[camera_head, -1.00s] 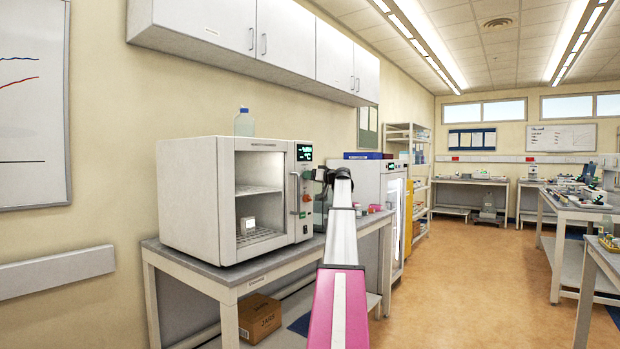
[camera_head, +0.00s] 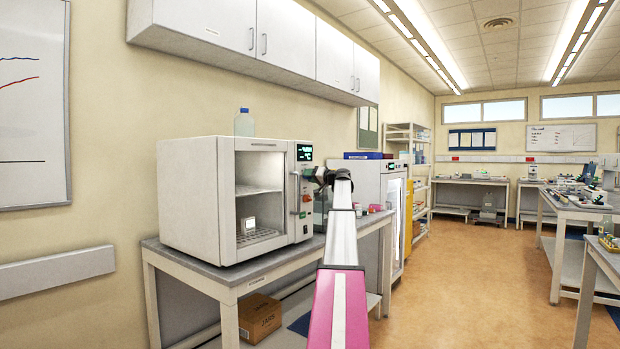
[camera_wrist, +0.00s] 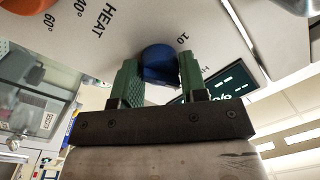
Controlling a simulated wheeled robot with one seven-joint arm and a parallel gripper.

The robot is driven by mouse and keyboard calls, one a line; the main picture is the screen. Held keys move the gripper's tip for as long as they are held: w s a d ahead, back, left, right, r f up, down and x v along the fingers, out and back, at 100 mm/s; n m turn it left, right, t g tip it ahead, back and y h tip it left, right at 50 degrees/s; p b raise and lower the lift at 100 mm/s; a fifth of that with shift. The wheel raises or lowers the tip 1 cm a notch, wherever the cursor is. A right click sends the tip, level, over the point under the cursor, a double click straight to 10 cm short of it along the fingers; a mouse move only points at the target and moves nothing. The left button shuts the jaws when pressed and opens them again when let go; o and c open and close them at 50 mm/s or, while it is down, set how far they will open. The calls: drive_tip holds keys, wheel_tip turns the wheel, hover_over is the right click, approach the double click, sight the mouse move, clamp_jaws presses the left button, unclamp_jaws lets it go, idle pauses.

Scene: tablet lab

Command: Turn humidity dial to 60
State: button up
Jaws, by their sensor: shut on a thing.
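The humidity chamber (camera_head: 190,200) is a white cabinet with a glass front, standing on a bench. Its control panel (camera_head: 305,215) runs down its right side, with a lit display (camera_head: 304,152) at the top. In the wrist view, a blue dial (camera_wrist: 158,62) sits on the panel, with a printed "10" beside it. My gripper (camera_wrist: 160,80) has its two green fingers on either side of the blue dial and is shut on it. The dial's pointer and most of its scale are hidden. In the head view, my gripper (camera_head: 322,178) is at the panel, and the dial is hidden.
An orange dial (camera_wrist: 28,5) sits near the "HEAT" scale on the same panel. The dark display (camera_wrist: 228,92) is close to the right finger. A bottle (camera_head: 244,123) stands on top of the chamber. A refrigerator (camera_head: 380,205) stands to the right; open floor lies farther right.

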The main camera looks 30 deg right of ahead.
drive_tip(key=shift+m, duration=1.8)
drive_tip(key=o, duration=0.9)
drive_tip(key=v, duration=1.1)
drive_tip(key=shift+f, duration=0.1)
